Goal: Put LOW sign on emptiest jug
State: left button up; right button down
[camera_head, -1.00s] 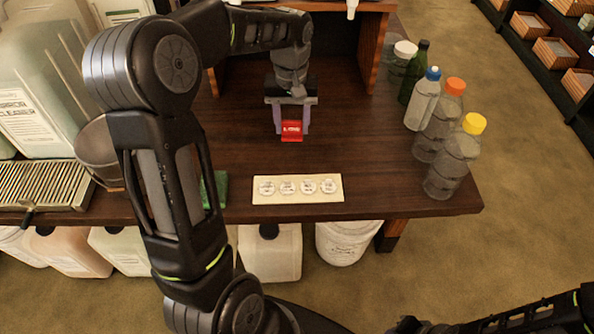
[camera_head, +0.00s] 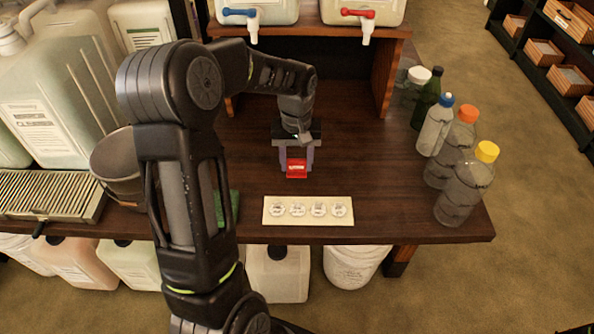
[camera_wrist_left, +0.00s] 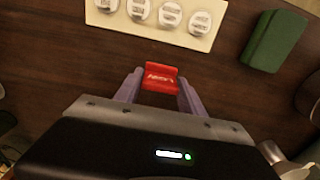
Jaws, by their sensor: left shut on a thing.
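The small red sign with white lettering (camera_head: 297,168) is between the fingers of my left gripper (camera_head: 296,163), above the dark wooden table. It also shows in the left wrist view (camera_wrist_left: 160,78), with a purple-grey finger on each side. Its lettering is too small to read surely. Two dispenser jugs, one with a blue tap (camera_head: 252,12) and one with a red tap (camera_head: 362,12), stand on the shelf, cut off by the top edge. Large pale jugs (camera_head: 45,110) stand at the left. Which jug is emptiest I cannot tell. My right gripper is out of view.
A pale card with several round white discs (camera_head: 308,222) lies near the table's front edge (camera_head: 400,240). A green sponge (camera_wrist_left: 275,40) lies beside it. A metal bucket (camera_head: 115,165) is at the left. Several bottles (camera_head: 465,185) stand at the right. The middle is clear.

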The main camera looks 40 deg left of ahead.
aim_at(297, 172)
pick_arm(q)
notch_tip(297, 172, down, 4)
jog(key=shift+r, duration=0.2)
jog(key=shift+f, duration=0.15)
jog(key=shift+f, duration=0.15)
jog(key=o, duration=1.3)
jog(key=shift+o, duration=0.2)
